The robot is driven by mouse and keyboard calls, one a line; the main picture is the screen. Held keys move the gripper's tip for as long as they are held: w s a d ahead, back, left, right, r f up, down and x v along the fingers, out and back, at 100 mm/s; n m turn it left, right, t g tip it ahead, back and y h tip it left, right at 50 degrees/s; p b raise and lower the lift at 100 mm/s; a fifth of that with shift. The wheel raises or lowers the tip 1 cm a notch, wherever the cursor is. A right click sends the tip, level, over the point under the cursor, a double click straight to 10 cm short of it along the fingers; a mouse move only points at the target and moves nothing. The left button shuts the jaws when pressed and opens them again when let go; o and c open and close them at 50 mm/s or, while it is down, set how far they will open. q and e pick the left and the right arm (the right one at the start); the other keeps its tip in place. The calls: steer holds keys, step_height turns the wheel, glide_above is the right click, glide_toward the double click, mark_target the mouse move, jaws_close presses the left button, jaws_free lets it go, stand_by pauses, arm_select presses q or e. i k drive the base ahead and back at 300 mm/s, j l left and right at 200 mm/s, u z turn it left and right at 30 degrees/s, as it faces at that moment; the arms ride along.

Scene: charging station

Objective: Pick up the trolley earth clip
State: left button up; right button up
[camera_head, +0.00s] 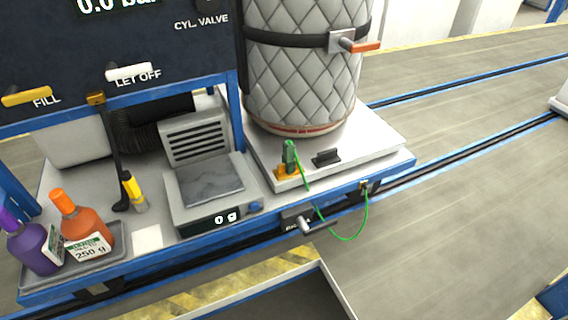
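The trolley earth clip (290,156) is green and stands upright in a small orange holder (288,172) on the front of the trolley's white platform (375,142). A green wire (352,237) hangs in a loop from the clip over the platform's front edge and up to a small fitting (364,186) on the blue rail. Neither of my grippers shows in the head view.
A quilted grey cylinder (300,85) with an orange-handled strap stands behind the clip. A black block (326,157) sits right of it.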

mark_target(289, 157)
steer(key=j+u, duration=0.25)
steer(key=j, duration=1.3)
